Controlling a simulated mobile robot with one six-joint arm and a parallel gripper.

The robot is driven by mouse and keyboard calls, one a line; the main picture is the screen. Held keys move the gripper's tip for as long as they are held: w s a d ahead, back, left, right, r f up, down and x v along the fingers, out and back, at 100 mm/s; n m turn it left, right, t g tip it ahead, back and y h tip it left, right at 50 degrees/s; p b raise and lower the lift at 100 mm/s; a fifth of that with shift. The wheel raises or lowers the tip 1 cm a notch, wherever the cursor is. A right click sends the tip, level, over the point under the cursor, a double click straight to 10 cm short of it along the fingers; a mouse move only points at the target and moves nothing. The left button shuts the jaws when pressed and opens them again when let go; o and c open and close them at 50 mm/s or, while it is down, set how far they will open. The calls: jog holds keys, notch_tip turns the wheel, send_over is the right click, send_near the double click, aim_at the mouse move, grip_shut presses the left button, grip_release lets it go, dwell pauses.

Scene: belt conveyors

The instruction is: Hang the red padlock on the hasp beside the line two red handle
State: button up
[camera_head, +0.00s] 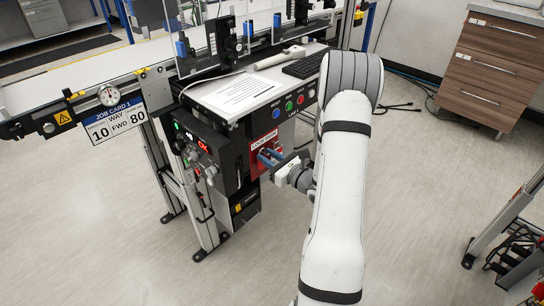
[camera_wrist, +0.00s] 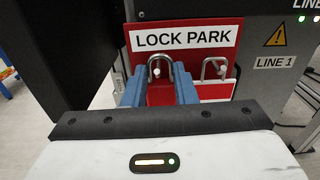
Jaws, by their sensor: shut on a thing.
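The red "LOCK PARK" board (camera_wrist: 226,60) faces me in the wrist view and shows in the head view (camera_head: 257,144). A steel shackle loops over a peg there, with a red padlock body (camera_wrist: 160,93) below it. My gripper (camera_wrist: 159,88) is shut on that padlock, one blue finger on each side. In the head view my gripper (camera_head: 270,156) is at the board, and the fingers hide most of the padlock. A second shackle (camera_wrist: 214,66) hangs on the board to the right. I cannot make out the line two red handle or its hasp.
A dark cabinet with a "LINE 1" label (camera_wrist: 274,62) stands right of the board in the wrist view. A control box (camera_head: 200,155), button panel (camera_head: 290,105) and conveyor (camera_head: 130,62) surround the spot. Floor (camera_head: 130,240) at the lower left is clear.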

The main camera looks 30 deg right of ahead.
jog(key=shift+f, duration=0.2)
jog(key=o, duration=1)
